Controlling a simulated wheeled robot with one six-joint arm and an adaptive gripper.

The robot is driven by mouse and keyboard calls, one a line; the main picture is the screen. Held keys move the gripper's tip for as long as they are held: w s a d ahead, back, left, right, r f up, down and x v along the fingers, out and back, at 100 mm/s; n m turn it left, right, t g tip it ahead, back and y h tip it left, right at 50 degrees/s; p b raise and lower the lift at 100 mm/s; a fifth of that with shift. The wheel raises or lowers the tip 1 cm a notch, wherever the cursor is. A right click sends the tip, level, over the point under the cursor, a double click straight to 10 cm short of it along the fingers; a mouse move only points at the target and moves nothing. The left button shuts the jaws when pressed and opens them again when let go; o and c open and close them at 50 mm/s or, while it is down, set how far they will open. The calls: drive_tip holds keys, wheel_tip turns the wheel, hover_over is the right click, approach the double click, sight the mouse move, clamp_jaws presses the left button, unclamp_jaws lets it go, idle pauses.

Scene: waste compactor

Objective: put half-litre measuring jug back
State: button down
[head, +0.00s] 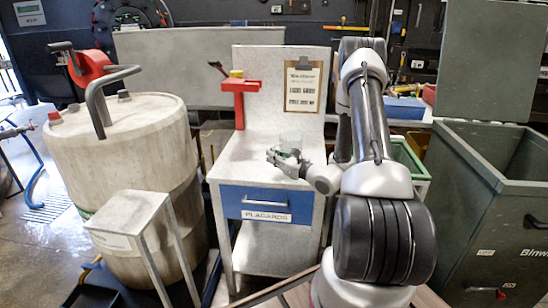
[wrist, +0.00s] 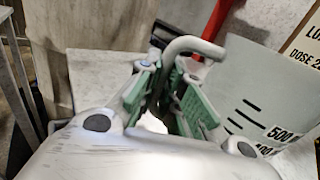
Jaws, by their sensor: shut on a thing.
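The measuring jug (head: 291,138) is a small translucent cup over the grey top of the placard cabinet (head: 242,160). In the wrist view the jug (wrist: 245,100) fills the right side, with black graduation lines and a 500 mark. Its grey curved handle (wrist: 195,45) rises between the green-padded fingers. My gripper (head: 288,160) is shut on the jug at this handle, and the fingers also show in the wrist view (wrist: 166,90). The jug looks about upright in the head view. I cannot tell whether its base touches the cabinet top.
A red bracket (head: 240,88) stands at the cabinet's back left, and a clipboard (head: 302,88) hangs on the back panel. The blue drawer (head: 266,204) is shut. A large drum (head: 120,150) stands left and a grey-green bin (head: 490,200) right. The cabinet top's front left is clear.

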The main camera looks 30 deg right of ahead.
drive_tip(key=c, duration=1.6)
unclamp_jaws()
drive_tip(key=shift+o, duration=0.2)
